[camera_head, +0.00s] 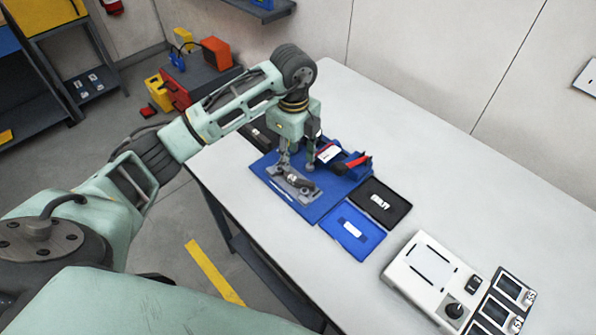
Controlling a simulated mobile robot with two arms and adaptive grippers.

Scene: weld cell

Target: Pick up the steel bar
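My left arm reaches from the left over the white table. Its gripper (298,164) points down above the blue mat (325,204), with its two fingers apart and nothing seen between them. Below the fingers is a small grey metal fixture (303,194) with a dark piece lying on it. A thin, light strip (281,190) lies along its left side. I cannot tell for certain which of these is the steel bar, as the parts are small and partly hidden by the gripper. My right gripper is not in view.
A black tray (380,201) and a blue tray (352,230) are nearer. A white control box (432,277) with a knob stands at lower right.

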